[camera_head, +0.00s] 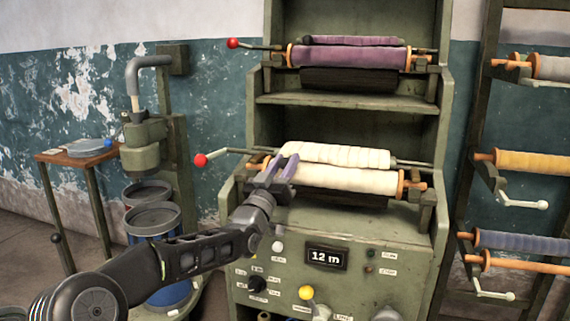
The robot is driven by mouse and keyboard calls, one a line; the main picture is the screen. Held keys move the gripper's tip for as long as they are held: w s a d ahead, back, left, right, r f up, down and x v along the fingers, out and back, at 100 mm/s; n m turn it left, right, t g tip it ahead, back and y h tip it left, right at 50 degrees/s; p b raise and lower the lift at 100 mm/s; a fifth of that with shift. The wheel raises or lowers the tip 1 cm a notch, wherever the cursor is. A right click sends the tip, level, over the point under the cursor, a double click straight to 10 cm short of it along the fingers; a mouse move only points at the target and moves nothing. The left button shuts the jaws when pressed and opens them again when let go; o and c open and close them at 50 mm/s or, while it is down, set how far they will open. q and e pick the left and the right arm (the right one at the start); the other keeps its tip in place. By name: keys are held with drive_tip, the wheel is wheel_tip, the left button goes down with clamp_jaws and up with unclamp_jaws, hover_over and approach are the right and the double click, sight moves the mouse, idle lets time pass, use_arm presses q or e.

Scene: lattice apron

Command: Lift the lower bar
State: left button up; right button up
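The lower bar (228,151) is a thin metal bar with a red ball knob (200,160) at its left end, at the lower station of the green machine. A cream ribbed roll (335,155) lies along its line, behind another cream roll (345,179) with orange end discs. My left gripper (279,168) is at the left end of the cream rolls, right of the red knob. Its two fingers are apart, and I see nothing held between them. It hides part of the bar and roll ends; I cannot tell whether it touches them. My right gripper is out of view.
An upper station holds purple rolls (350,56) and a similar bar with a red knob (233,43). A control panel with a "12 m" display (326,257) is below. A rack with several rolls (535,163) stands right. A small table (76,154) and blue drum (154,221) stand left.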

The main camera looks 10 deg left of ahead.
use_arm(q)
clamp_jaws()
idle(1.0)
